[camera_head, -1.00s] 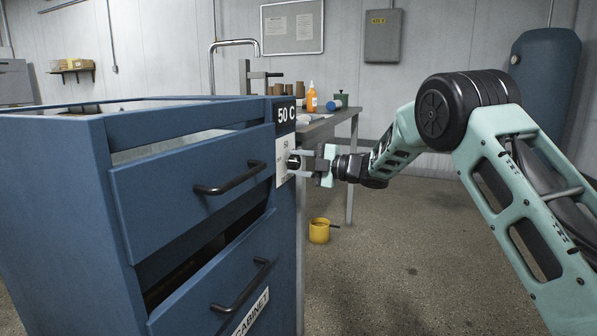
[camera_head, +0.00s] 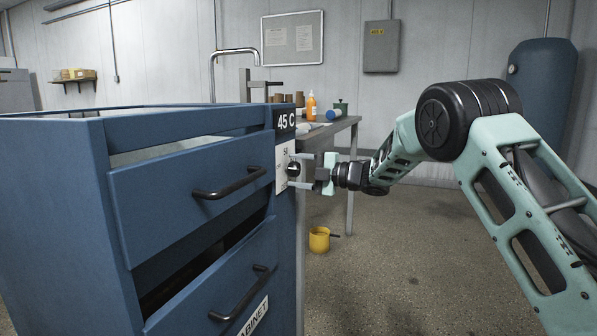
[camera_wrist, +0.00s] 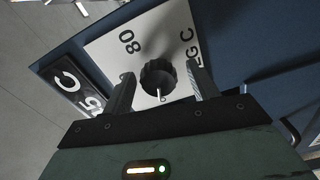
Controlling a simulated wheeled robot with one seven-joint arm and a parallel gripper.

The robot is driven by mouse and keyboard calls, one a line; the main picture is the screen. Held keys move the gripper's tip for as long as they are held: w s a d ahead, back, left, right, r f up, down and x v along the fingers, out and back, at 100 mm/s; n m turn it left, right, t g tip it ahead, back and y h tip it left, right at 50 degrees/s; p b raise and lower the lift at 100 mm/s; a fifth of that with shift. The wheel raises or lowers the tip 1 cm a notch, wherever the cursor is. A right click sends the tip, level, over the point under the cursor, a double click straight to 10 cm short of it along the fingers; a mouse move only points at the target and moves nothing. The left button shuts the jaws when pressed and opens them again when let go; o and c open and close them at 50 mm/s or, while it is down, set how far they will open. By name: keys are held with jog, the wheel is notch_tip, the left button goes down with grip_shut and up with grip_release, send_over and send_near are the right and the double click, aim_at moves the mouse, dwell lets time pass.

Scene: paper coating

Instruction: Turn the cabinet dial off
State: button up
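The blue cabinet (camera_head: 170,190) fills the left of the head view. Its black dial (camera_head: 293,168) sits on a white scale plate (camera_head: 284,160) at the right edge of the front, below a black display (camera_head: 285,120) reading "45 C". In the wrist view the round ribbed dial (camera_wrist: 158,78) has a white pointer toward the bottom of the picture; "80" is printed beside it. My gripper (camera_head: 300,170) is open at the dial. In the wrist view its fingers (camera_wrist: 160,76) stand either side of the dial, with a visible gap on each side.
Two drawers with black handles (camera_head: 230,183) stand partly open left of the dial. A table (camera_head: 335,127) with bottles and jars is behind the cabinet. A yellow pot (camera_head: 319,240) is on the floor below my gripper. Floor to the right is clear.

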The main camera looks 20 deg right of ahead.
jog(key=shift+s+d+r, duration=0.15)
jog(key=shift+s+d, duration=0.2)
jog(key=shift+d, duration=0.15)
jog(key=p+v, duration=0.3)
jog(key=v, duration=1.3)
jog(key=shift+s+d, duration=0.1)
